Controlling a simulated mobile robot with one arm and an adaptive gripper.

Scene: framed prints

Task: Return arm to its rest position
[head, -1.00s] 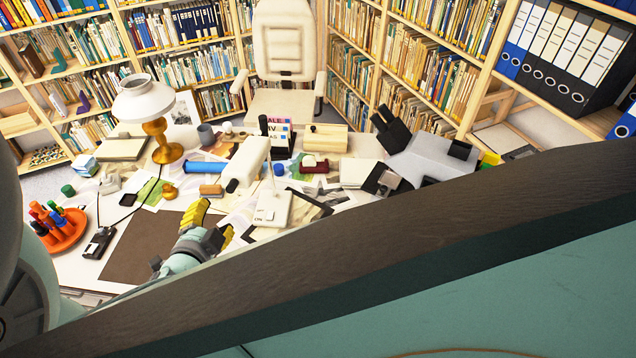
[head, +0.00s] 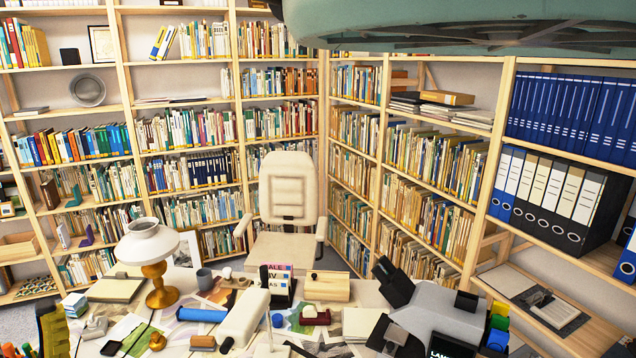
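The rest of my arm is out of view.
The desk holds a lamp (head: 152,262), a white-armed device (head: 244,318), a grey machine (head: 440,312) and many small items. A cream chair (head: 288,190) stands behind it. Bookshelves (head: 190,130) line the back and right, with binders (head: 545,195) at right.

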